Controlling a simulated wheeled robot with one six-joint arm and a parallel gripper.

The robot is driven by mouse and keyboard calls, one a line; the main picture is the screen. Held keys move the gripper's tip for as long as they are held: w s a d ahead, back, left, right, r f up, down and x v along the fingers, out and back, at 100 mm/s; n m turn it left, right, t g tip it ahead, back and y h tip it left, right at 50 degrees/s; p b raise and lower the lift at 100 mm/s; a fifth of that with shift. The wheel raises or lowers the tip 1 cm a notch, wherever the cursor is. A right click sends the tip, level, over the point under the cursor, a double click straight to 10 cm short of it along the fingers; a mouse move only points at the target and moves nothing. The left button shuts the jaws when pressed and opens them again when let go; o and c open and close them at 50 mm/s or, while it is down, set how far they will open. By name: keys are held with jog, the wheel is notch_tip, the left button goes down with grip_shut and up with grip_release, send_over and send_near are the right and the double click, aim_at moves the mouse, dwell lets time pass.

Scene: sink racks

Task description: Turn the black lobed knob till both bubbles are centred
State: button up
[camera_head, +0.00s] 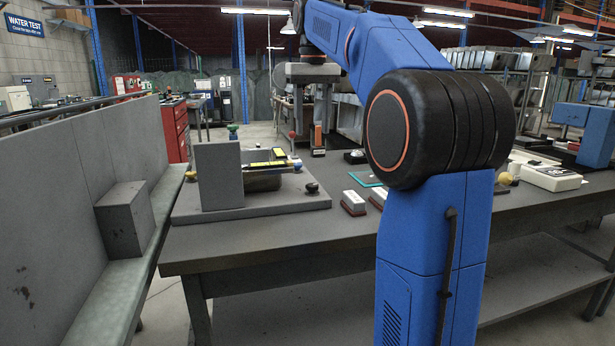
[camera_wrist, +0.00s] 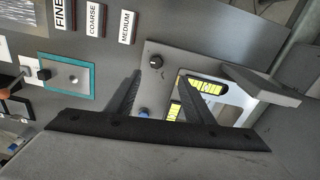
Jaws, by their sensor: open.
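The black lobed knob (camera_head: 311,188) stands on the right part of a grey base plate (camera_head: 240,210) on the bench. In the wrist view the black knob (camera_wrist: 156,60) shows just beyond the fingertips of my gripper (camera_wrist: 159,73), near the line between them. My gripper is open, with nothing between its fingers. In the head view a yellow vial (camera_head: 266,164) lies on the raised plate. The bubbles are too small to read.
A blue knob (camera_wrist: 143,113) sits near the fingers. An upright grey block (camera_head: 219,176) stands at the plate's left. Labelled blocks (camera_head: 353,203) and a teal-edged pad (camera_wrist: 68,79) lie beside the plate. The bench front is clear. A grey wall and ledge (camera_head: 125,219) run along the left.

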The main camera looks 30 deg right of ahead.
aim_at(312, 185)
jog(key=f, duration=0.5)
jog(key=w+f, duration=0.1)
jog(key=f, duration=0.5)
jog(key=w+d+f, duration=0.1)
jog(key=f, duration=0.4)
jog(key=shift+d+f, duration=0.1)
jog(key=shift+f, duration=0.15)
jog(key=c, duration=1.1)
